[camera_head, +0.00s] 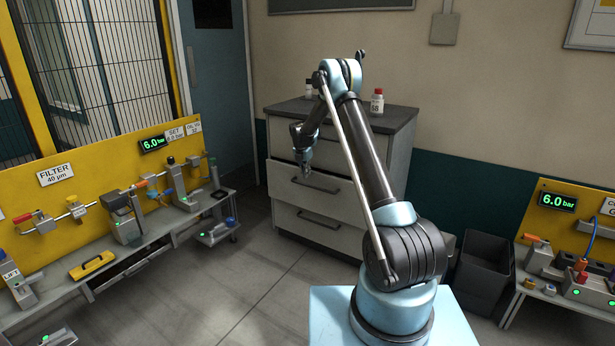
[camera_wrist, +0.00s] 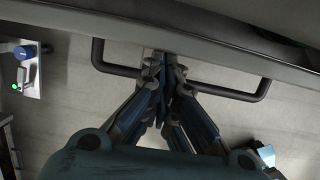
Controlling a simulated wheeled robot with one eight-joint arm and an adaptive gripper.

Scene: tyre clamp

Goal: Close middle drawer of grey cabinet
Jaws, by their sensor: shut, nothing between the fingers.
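The grey cabinet (camera_head: 385,150) stands against the back wall, with drawers stacked in its front. Its middle drawer (camera_head: 335,203) seems to stand out a little from the front; my arm hides part of it. My gripper (camera_head: 306,169) points down in front of this drawer, near its dark bar handle (camera_head: 320,187). In the wrist view my gripper (camera_wrist: 168,60) is shut and empty, its fingertips overlapping the middle of the handle (camera_wrist: 103,60). I cannot tell whether they touch it. The drawer's front edge (camera_wrist: 225,40) runs across the top of that view.
A bottle (camera_head: 377,101) stands on the cabinet top, with another small bottle (camera_head: 308,90) behind my arm. A dark bin (camera_head: 483,270) is right of the cabinet. Workbenches with yellow panels (camera_head: 100,170) flank both sides. The floor (camera_head: 255,275) before the cabinet is clear.

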